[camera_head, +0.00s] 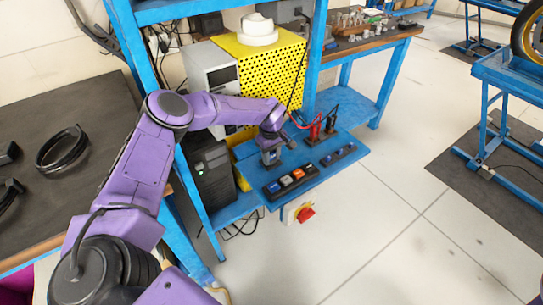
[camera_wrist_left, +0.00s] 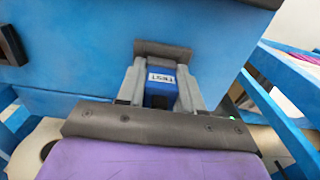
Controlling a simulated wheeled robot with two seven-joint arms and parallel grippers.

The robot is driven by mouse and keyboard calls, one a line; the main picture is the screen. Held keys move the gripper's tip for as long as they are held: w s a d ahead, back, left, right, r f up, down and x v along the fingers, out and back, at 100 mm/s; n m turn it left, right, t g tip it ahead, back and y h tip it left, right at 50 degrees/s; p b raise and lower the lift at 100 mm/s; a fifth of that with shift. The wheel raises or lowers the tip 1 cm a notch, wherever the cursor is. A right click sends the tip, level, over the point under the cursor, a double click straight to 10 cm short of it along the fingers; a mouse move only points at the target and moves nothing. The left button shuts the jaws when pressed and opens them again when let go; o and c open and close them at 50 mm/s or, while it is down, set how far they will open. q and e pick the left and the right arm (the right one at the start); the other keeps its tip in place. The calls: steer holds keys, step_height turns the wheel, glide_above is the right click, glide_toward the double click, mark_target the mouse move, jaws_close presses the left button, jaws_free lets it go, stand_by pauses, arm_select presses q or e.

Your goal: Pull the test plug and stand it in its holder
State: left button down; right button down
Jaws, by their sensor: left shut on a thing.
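The test plug (camera_wrist_left: 161,76) is a blue block with a white label reading "TEST". In the left wrist view it sits between the two grey fingers of my left gripper (camera_wrist_left: 162,88), which is shut on it. A dark bar lies right at the fingertips; I cannot tell whether the plug is seated in it. In the head view my left gripper (camera_head: 270,157) points down over the back left of the blue shelf (camera_head: 335,172) and mostly hides the plug. I cannot make out which part is the holder. My right gripper is not in view.
A black strip with coloured buttons (camera_head: 291,182) lies along the shelf's front left. Red and black upright pieces with cables (camera_head: 315,131) stand to the right of the gripper, near a dark strip with blue parts (camera_head: 338,155). A yellow perforated box (camera_head: 272,68) stands behind.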

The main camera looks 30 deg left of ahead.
arm_select(q)
steer(key=c, duration=0.7)
jaws_free()
steer(key=shift+o, duration=0.2)
step_height(320, 180, up, 10)
steer(key=shift+r+b, duration=0.25)
steer(key=shift+b, duration=0.75)
